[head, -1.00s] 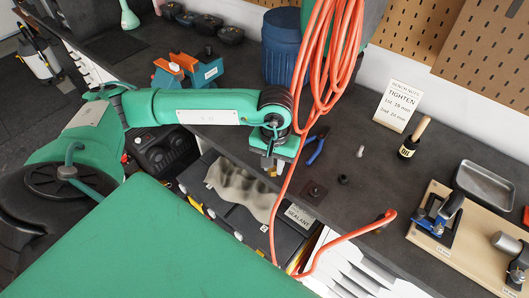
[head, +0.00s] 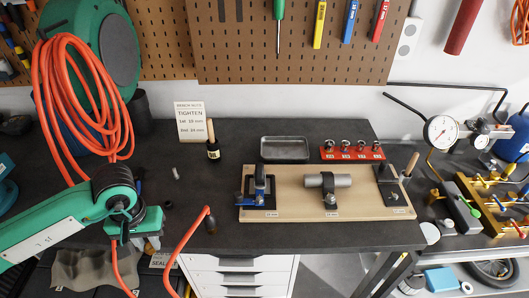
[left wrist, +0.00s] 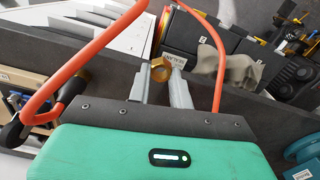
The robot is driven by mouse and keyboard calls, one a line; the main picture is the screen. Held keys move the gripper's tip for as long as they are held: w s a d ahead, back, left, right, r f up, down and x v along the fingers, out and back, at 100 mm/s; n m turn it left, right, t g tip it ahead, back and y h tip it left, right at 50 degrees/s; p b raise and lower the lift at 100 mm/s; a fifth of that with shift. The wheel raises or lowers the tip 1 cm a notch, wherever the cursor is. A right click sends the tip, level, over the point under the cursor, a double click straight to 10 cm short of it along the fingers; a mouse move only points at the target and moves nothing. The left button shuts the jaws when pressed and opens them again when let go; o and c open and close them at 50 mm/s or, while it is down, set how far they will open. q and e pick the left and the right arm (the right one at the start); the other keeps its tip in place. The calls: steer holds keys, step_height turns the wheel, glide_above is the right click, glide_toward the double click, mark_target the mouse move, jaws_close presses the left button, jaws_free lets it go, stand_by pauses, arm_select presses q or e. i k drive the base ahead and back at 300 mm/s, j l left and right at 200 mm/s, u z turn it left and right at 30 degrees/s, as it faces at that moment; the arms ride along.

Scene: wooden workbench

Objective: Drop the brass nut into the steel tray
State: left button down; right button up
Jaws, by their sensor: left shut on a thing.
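The brass nut (left wrist: 160,70) is a small gold ring held between the two grey fingers of my left gripper (left wrist: 162,80) in the left wrist view. In the head view my left gripper (head: 148,243) is at the lower left, over the front edge of the bench; the nut is hard to make out there. The steel tray (head: 285,149) is a shallow, empty-looking grey rectangle on the bench behind the wooden fixture board, well to the right of and farther back than my left gripper. My right gripper is not in view.
The wooden board (head: 290,206) with clamps lies in front of the tray. An orange hose (head: 188,240) loops up near my left gripper. An oil bottle (head: 213,148), a note card (head: 191,122) and a red socket rack (head: 352,153) stand around. The bench left of the tray is mostly clear.

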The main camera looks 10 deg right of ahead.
mark_target(279, 151)
steer(key=l+z, duration=0.4)
steer(key=i+z, duration=0.1)
steer(key=z, duration=0.2)
steer(key=i+z, duration=0.1)
steer(key=z, duration=0.25)
steer(key=i+j+z, duration=0.25)
steer(key=j, duration=0.15)
steer(key=k+l, duration=0.05)
steer(key=k, duration=0.05)
